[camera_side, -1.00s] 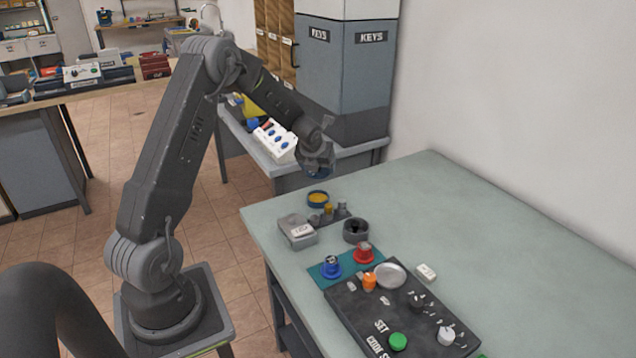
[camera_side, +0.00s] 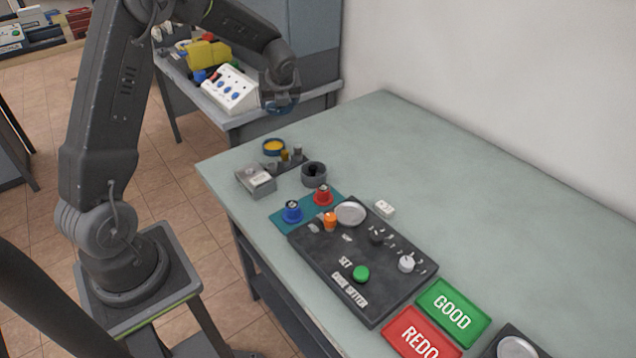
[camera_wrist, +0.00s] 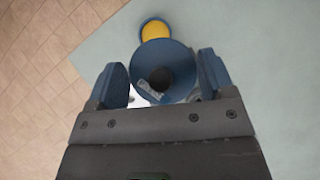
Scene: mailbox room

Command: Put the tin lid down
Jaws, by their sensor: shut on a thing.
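My gripper (camera_side: 280,96) hangs in the air above the far end of the work table. In the wrist view its two blue fingers are shut on the tin lid (camera_wrist: 178,52), a round blue piece with a dark middle and a pale mark. The lid shows only as a small blue patch in the side view (camera_side: 284,107). The round tin (camera_side: 274,147), blue-rimmed with a yellow inside, stands on the table below my gripper. In the wrist view the tin (camera_wrist: 155,30) lies just beyond the lid, partly covered by it.
A grey box (camera_side: 256,181), small posts (camera_side: 290,157) and a dark round cup (camera_side: 314,174) stand near the tin. A black code-setter panel (camera_side: 335,282) with knobs and a round dish (camera_side: 351,214) lies nearer.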

